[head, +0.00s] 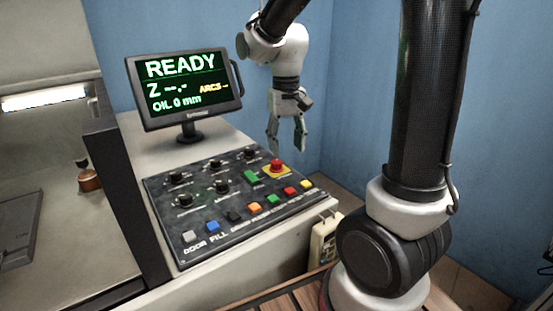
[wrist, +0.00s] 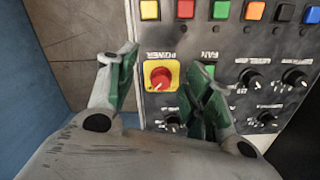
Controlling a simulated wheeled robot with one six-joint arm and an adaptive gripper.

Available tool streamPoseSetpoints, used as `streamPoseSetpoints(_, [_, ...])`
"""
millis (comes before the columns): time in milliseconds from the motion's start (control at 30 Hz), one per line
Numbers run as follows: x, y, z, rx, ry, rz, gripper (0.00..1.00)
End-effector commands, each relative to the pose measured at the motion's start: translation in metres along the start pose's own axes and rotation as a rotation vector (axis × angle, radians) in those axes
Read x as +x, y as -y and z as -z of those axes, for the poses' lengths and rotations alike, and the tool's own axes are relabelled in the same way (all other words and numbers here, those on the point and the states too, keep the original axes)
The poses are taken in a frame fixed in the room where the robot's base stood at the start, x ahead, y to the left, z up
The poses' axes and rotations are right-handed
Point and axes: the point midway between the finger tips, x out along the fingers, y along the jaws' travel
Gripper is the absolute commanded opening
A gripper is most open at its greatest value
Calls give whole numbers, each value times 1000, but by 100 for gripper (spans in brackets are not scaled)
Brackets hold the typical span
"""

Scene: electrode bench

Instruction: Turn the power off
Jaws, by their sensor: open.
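The red power knob (head: 277,166) sits on a yellow plate near the far right corner of the black control panel (head: 160,205). In the wrist view the red knob (wrist: 161,79) is under the word POWER, which appears upside down. My gripper (head: 287,146) is open and empty, pointing down above that corner of the panel. In the wrist view the fingers of my gripper (wrist: 164,70) are spread, with the knob between them in the picture. No contact shows. The monitor (head: 188,88) is lit and reads READY, with OIL 0 mm.
A row of coloured buttons (head: 254,208) lines the panel's front edge. Several black knobs (head: 215,164) stand farther back. A green button (head: 251,177) marked FAN is close beside the power knob. The blue wall (head: 350,70) is behind. A beige box (head: 325,237) hangs at the bench's side.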

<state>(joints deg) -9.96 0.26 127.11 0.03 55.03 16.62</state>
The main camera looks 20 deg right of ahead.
Motion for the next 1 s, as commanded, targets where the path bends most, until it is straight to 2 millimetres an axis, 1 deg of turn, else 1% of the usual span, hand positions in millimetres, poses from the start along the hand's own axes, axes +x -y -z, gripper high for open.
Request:
streamPoseSetpoints(33, [5, 7, 15, 48, 8, -3, 51])
streamPoseSetpoints(67, [4, 10, 25, 91, 2, -2, 51])
streamPoseSetpoints(100, [-1, 13, 36, 151, -17, 6, 51])
streamPoseSetpoints(167, [-9, 14, 42, 219, -38, 16, 51])
streamPoseSetpoints(267, [-7, 14, 41, 286, -37, 17, 51])
streamPoseSetpoints(367, [0, 14, 42, 306, -36, 17, 51])
streamPoseSetpoints(600, [40, 14, 42, 304, -34, 15, 51])
streamPoseSetpoints(733, [58, 15, 43, 303, -36, 16, 51])
streamPoseSetpoints(833, [66, 15, 44, 303, -37, 17, 51])
streamPoseSetpoints(1000, [70, 15, 44, 302, -38, 17, 51])
